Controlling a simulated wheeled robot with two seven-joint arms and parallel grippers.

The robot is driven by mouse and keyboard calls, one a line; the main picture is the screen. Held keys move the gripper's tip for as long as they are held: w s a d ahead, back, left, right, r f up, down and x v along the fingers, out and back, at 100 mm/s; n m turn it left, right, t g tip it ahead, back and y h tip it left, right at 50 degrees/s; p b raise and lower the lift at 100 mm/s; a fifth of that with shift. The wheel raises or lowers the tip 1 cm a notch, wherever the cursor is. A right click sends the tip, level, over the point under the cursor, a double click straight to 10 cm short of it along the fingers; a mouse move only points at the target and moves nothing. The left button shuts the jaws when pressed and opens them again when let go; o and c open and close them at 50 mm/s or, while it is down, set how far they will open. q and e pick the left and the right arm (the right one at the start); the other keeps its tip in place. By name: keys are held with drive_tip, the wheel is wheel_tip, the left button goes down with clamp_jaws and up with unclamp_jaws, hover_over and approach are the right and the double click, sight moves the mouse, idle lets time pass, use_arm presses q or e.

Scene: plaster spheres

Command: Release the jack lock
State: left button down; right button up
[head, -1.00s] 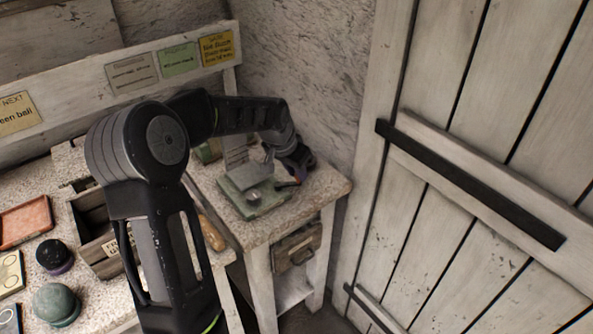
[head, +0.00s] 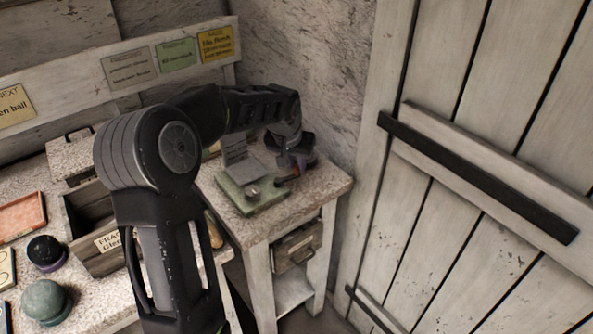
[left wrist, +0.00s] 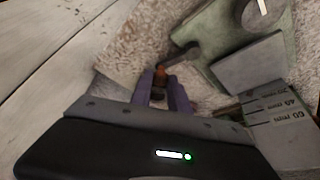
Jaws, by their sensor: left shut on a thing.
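The jack (head: 252,190) is a green-based device with an upright grey plate, standing on the small speckled table at the right; its green body also shows in the left wrist view (left wrist: 205,35). A dark lever with an orange-red tip sticks out from its side toward my gripper (left wrist: 162,72). My left gripper (head: 290,165) is at the jack's right side. In the left wrist view its purple fingers (left wrist: 162,92) are shut on the lever's end. The arm hides part of the bench. My right gripper is not in view.
A plank door (head: 480,170) and a rough wall close off the right side.

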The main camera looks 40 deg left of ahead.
use_arm(q)
drive_tip(key=shift+w+a+n+y+b, duration=0.15)
drive_tip(key=shift+a+n+y+b, duration=0.15)
drive_tip(key=shift+n, duration=0.3)
drive_tip(key=shift+w+a+n+y+b, duration=0.2)
drive_tip(key=shift+n+b, duration=0.2)
drive_tip(key=shift+n, duration=0.2)
drive_tip(key=c, duration=1.3)
unclamp_jaws()
drive_tip(key=shift+s, duration=0.1)
drive_tip(key=shift+o, duration=0.2)
drive_tip(key=shift+r, duration=0.1)
drive_tip(key=v, duration=0.7)
drive_tip(key=shift+r+b, duration=0.3)
